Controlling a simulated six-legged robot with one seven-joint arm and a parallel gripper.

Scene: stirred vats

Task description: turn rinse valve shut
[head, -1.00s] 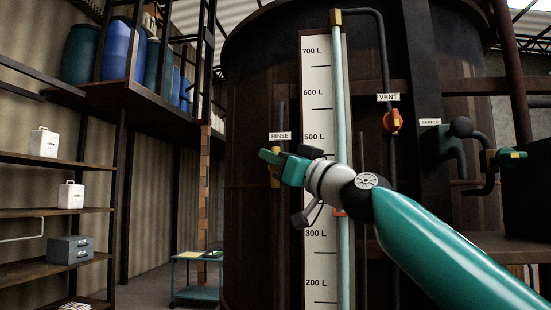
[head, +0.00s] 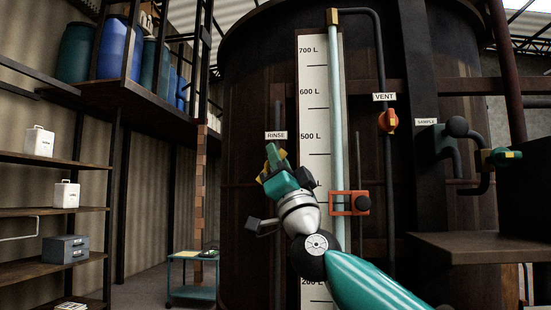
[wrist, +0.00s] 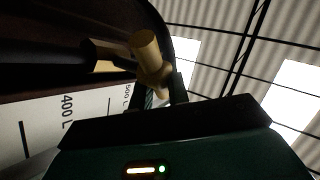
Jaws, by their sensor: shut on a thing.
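The rinse valve hangs below the RINSE label (head: 276,135) on the dark vat, left of the level scale, in the head view. My gripper (head: 273,163) is at the valve, tilted up and slightly left, shut on its handle. Yellow parts show on both sides of my fingers, and the fingers hide most of the valve. In the wrist view a brass-coloured part of the rinse valve (wrist: 146,48) stands just beyond the dark edge of my gripper. The grasp itself is mostly hidden there, and I cannot tell whether the valve is fully shut.
The white level scale (head: 315,110) and a pale tube (head: 337,120) stand right of my gripper, with an orange bracket (head: 337,203). The orange vent valve (head: 388,121) and teal sample valve (head: 501,157) are further right. A teal cart (head: 193,276) stands lower left.

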